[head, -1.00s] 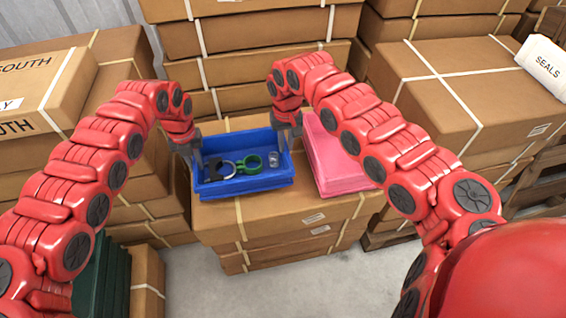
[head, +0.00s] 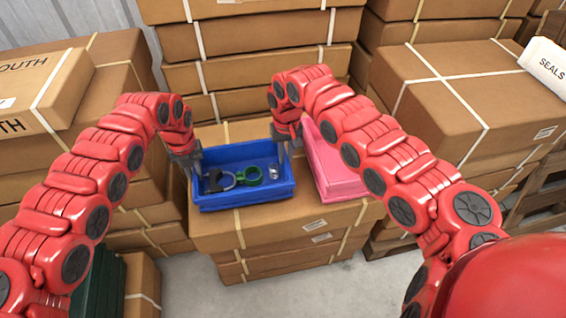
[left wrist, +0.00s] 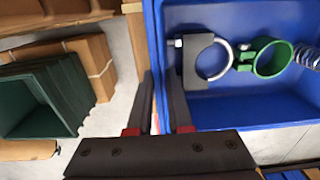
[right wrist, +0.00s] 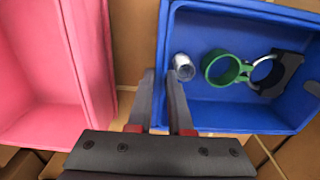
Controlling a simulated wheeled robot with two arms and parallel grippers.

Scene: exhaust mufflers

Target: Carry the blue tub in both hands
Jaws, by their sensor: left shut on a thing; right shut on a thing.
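The blue tub (head: 246,194) is level over the brown carton in front of me. It holds a black bracket with a metal ring (left wrist: 195,65), a green clamp (right wrist: 225,68) and a small silver part (right wrist: 183,66). My left gripper (head: 195,168) is shut on the tub's left wall; in the left wrist view the rim runs between its fingers (left wrist: 155,105). My right gripper (head: 284,148) is shut on the right wall, with its fingers also in the right wrist view (right wrist: 163,100). I cannot tell whether the tub's bottom touches the carton.
The strapped brown carton (head: 290,225) lies under the tub. A stack of pink tubs (head: 338,170) stands close on the right. Tall carton stacks (head: 255,45) rise behind, with more cartons on both sides. Green crates (left wrist: 40,100) stand on the floor at lower left. Bare floor shows in front.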

